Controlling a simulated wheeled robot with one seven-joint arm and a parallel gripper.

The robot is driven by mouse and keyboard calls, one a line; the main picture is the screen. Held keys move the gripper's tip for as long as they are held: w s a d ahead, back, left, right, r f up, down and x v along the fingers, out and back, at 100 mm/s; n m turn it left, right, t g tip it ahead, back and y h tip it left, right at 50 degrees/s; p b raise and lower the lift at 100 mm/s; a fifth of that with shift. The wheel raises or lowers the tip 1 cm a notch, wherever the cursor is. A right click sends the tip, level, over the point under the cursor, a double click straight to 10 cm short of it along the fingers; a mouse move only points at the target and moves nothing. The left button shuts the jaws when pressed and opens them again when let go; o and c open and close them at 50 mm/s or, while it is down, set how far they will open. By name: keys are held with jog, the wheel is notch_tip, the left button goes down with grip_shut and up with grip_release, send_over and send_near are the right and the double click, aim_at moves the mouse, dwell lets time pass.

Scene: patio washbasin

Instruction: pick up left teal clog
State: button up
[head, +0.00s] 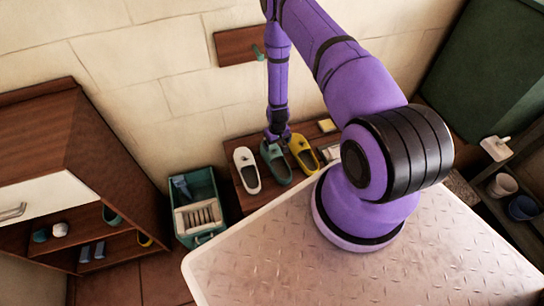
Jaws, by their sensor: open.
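A teal clog (278,170) lies on a dark wooden bench (240,197), between a white clog (247,172) and a yellow clog (301,153). My gripper (277,136) is at the far end of the teal clog, pointing down from above. It is small in the view; its jaws are open. The far end of the clog is partly hidden by the gripper, and I cannot tell whether they touch.
The white and yellow clogs stand close on either side. A teal crate (207,238) with a ribbed pale object stands left of the bench. A wooden cabinet (105,140) is at the left. A wall board (236,46) hangs behind my arm.

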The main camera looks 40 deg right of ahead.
send_over(277, 165)
jog(key=f, duration=0.7)
jog(key=shift+d+f, duration=0.25)
jog(key=shift+f, duration=0.15)
jog(key=shift+a+f, duration=0.1)
jog(key=shift+f, duration=2.9)
jog(key=c, duration=0.7)
